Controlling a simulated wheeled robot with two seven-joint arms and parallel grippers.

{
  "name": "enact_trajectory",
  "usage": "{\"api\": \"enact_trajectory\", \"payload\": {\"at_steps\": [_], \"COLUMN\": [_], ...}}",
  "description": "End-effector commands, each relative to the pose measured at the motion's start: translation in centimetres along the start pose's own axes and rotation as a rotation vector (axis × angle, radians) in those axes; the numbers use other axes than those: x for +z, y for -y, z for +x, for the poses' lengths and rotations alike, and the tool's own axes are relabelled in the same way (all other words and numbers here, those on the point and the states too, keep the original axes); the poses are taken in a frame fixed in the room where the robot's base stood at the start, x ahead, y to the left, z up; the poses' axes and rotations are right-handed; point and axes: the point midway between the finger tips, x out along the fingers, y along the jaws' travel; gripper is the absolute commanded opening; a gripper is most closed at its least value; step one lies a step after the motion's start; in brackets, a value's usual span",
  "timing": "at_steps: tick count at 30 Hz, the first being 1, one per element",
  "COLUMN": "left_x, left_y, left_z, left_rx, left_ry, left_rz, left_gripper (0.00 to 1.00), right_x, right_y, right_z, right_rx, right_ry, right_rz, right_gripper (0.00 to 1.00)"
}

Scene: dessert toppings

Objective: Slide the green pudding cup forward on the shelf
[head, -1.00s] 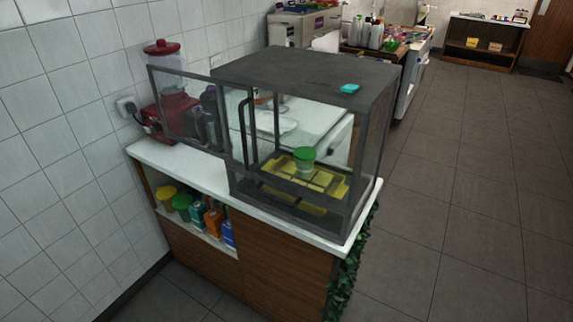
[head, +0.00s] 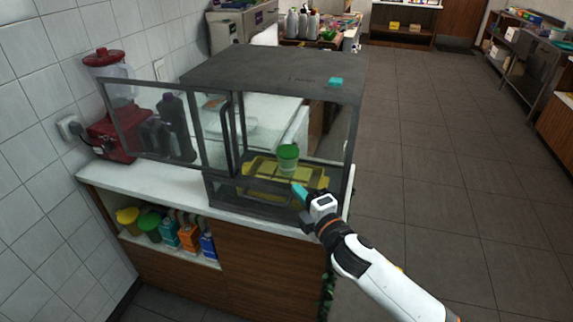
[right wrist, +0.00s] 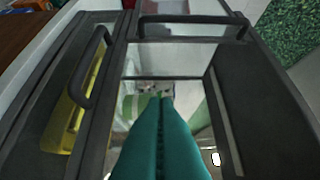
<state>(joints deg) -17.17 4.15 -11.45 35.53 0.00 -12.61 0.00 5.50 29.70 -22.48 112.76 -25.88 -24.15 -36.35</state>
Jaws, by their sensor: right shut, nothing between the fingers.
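The green pudding cup (head: 288,153) stands upright inside the glass display case, on the shelf among yellow trays (head: 257,165). My right gripper (head: 297,190) is at the front of the case, in front of and below the cup in the head view. Its teal fingers (right wrist: 160,105) are shut with nothing between them. In the right wrist view they point into the case opening. Pale green (right wrist: 133,106) shows beside the fingertips, possibly the cup, largely hidden by them. Contact cannot be told. My left gripper is not in view.
The dark-framed case (head: 285,70) has a glass door (head: 150,125) swung out to the left, with a dark handle. Its frame surrounds the opening near my fingers. A red blender (head: 108,130) stands left on the white counter (head: 120,178). Open floor (head: 440,150) lies to the right.

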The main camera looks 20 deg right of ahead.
Motion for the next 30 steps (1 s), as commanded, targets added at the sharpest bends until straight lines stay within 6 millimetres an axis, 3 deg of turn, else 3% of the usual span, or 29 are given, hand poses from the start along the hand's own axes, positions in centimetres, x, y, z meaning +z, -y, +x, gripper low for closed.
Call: {"api": "enact_trajectory", "payload": {"at_steps": [10,12,19,30], "left_x": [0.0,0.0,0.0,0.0], "left_y": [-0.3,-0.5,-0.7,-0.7], "left_z": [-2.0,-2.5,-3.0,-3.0], "left_rx": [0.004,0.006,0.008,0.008], "left_ry": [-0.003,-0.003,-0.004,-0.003], "left_rz": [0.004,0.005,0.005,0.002], "left_gripper": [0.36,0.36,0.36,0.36], "right_x": [0.0,-0.9,-2.5,-2.8], "right_y": [0.3,0.3,0.1,-0.1], "right_z": [7.5,8.3,9.9,10.1], "right_rx": [0.000,0.002,0.001,0.001], "right_ry": [-0.001,-0.003,-0.001,0.000], "right_rz": [0.004,0.001,0.004,0.005], "right_gripper": [0.00,0.00,0.00,0.00]}}
